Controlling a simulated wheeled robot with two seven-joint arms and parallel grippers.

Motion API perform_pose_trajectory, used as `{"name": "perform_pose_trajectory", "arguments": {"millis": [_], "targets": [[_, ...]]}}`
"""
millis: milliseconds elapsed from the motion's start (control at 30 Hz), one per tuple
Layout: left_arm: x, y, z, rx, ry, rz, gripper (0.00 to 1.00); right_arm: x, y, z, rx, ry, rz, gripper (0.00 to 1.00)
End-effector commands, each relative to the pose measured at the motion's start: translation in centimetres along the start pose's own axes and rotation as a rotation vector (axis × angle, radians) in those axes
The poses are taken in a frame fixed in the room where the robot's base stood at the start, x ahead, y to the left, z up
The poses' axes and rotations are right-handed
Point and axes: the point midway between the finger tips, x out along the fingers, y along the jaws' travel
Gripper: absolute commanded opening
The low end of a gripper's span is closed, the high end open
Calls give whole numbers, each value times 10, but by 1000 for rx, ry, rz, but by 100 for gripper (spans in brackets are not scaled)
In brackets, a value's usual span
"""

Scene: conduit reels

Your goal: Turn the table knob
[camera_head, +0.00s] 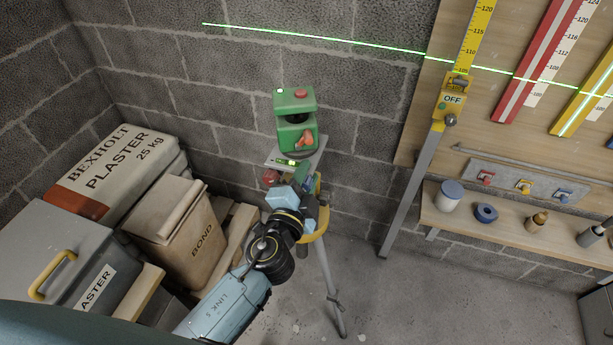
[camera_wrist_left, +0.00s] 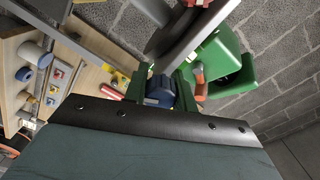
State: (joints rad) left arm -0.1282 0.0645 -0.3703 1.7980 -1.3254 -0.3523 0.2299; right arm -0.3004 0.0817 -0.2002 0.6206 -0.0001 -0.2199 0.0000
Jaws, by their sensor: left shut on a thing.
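A green laser level (camera_head: 296,128) stands on a small grey table plate (camera_head: 312,152) on a tripod, with a bubble vial (camera_head: 286,162) on the plate. A red knob (camera_head: 270,177) shows at the left below the plate. My left gripper (camera_head: 300,182) reaches in from below, under the plate. In the left wrist view its fingers (camera_wrist_left: 160,88) are shut around a blue knob (camera_wrist_left: 160,92). In the head view this knob is hidden by the gripper. The laser level also shows in the left wrist view (camera_wrist_left: 222,62). My right gripper is out of view.
The tripod's leg (camera_head: 328,285) stands on the concrete floor. Plaster bags (camera_head: 112,180), a Bond bag (camera_head: 178,215) and a grey case (camera_head: 60,265) crowd the left. A yellow staff (camera_head: 475,40) and a shelf (camera_head: 510,230) with small items are on the right. A green laser line crosses the wall.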

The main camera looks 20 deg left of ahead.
Motion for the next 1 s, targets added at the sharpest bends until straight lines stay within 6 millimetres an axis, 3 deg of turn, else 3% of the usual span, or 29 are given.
{"name": "perform_pose_trajectory", "arguments": {"millis": [333,367,500,833,1000], "targets": [[0,0,0,32,0,1,4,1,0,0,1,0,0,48],[0,0,0,31,0,1,29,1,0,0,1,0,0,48],[0,0,0,31,0,1,47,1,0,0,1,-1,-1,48],[-2,1,0,31,0,1,48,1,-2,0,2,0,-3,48],[-20,2,1,30,0,2,48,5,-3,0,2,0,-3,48]]}}
